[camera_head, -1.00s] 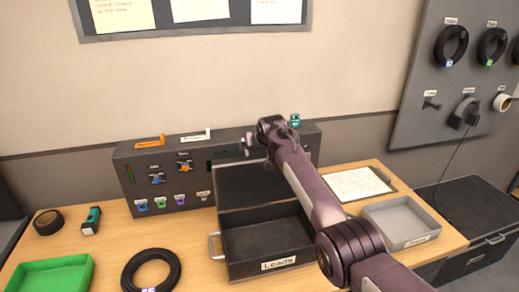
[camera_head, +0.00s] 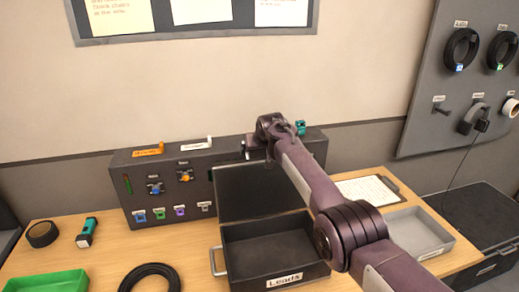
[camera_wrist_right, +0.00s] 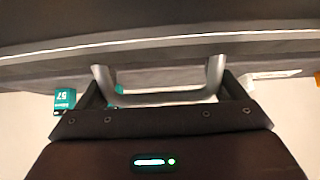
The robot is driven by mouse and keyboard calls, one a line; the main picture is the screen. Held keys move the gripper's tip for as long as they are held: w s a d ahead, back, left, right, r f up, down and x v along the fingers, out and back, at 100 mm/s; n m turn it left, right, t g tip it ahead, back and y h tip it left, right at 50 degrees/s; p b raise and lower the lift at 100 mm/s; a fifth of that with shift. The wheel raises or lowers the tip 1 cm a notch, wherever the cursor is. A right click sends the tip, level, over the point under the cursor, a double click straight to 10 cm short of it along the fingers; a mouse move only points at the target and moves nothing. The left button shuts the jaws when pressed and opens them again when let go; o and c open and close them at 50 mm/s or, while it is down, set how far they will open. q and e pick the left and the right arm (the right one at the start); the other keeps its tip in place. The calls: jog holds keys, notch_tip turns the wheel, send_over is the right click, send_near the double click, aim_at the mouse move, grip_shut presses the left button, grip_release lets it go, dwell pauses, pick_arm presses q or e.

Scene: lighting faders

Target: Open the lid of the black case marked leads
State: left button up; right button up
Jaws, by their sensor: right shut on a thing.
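The black case marked Leads (camera_head: 283,281) sits on the wooden table, its tray open and seemingly empty. Its lid (camera_head: 245,200) stands raised, roughly upright, at the back of the tray in front of the grey fader panel. My right gripper (camera_head: 250,151) is at the lid's top edge. In the right wrist view, my right gripper (camera_wrist_right: 160,100) is shut on the lid's grey metal handle (camera_wrist_right: 215,77), below the lid's edge (camera_wrist_right: 160,45). In the head view the arm hides part of the lid's right side. My left gripper does not show.
The fader panel (camera_head: 140,180) stands close behind the lid. A grey tray (camera_head: 420,235) and clipboard (camera_head: 365,190) lie right of the case. A cable coil (camera_head: 150,280), green tray (camera_head: 50,284), teal tool (camera_head: 87,232) and tape roll (camera_head: 42,234) lie left.

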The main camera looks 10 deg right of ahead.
jog(key=shift+s+a+f, duration=0.15)
jog(key=shift+s+f, duration=0.1)
jog(key=shift+f, duration=0.5)
jog(key=o, duration=1)
jog(key=shift+o, duration=0.5)
jog(key=shift+w, duration=0.35)
jog(key=shift+v, duration=1.15)
jog(key=shift+b+v, duration=0.9)
jog(key=shift+v, duration=1.85)
